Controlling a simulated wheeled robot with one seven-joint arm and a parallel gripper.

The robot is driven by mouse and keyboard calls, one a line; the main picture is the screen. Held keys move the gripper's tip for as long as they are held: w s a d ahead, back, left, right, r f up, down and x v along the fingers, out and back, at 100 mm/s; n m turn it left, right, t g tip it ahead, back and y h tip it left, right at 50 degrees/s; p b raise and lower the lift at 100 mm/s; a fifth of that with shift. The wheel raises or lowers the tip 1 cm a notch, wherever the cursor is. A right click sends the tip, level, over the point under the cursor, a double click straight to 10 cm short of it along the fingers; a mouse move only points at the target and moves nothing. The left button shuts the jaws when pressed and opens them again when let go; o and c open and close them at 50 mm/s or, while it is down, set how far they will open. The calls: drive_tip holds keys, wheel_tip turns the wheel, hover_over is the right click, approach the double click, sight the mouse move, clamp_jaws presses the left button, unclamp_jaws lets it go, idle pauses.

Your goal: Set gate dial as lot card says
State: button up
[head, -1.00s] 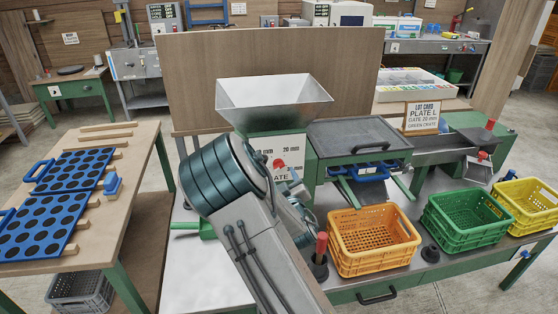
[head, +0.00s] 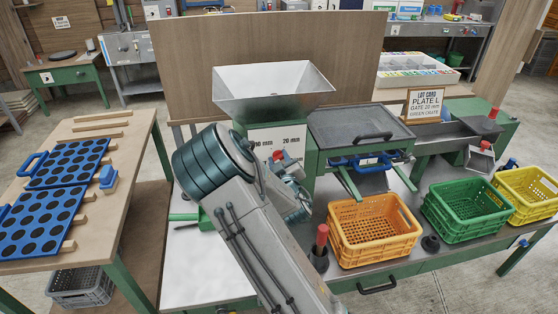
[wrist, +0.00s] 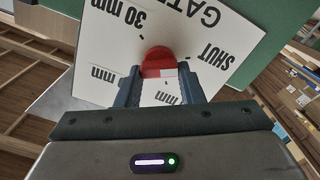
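The lot card (head: 426,104) stands at the right of the bench and reads PLATE L, GATE 20 mm, GREEN CRATE. The gate dial is a red knob (head: 278,155) on a white plate (head: 262,136) below the hopper. In the head view, 10 mm and 20 mm show along the plate's top; my arm hides much of the rest. In the wrist view the plate is upside down, with SHUT and 30 mm readable. My gripper (wrist: 159,80) has its fingers on either side of the red knob (wrist: 157,60). Whether they touch it is unclear. The knob's exact setting is hard to read.
The steel hopper (head: 273,93) rises above the dial. Orange (head: 375,251), green (head: 466,230) and yellow (head: 528,210) crates stand at the bench's right. A red-handled tool (head: 321,240) stands beside the orange crate. Blue trays (head: 45,215) lie on the left table.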

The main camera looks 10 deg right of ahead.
drive_tip(key=shift+f+m+b, duration=0.15)
drive_tip(key=shift+m+b, duration=0.25)
drive_tip(key=shift+b, duration=0.3)
drive_tip(key=shift+d+f+m+b, duration=0.1)
drive_tip(key=shift+f+m+b, duration=0.05)
drive_tip(key=shift+m+b, duration=5)
drive_tip(key=shift+d+f+m+b, duration=0.15)
drive_tip(key=shift+m+b, duration=5)
drive_tip(key=shift+m, duration=0.05)
drive_tip(key=shift+d+f+m+b, duration=0.1)
drive_tip(key=shift+f+m+b, duration=0.05)
drive_tip(key=shift+m+b, duration=5)
drive_tip(key=o, duration=1)
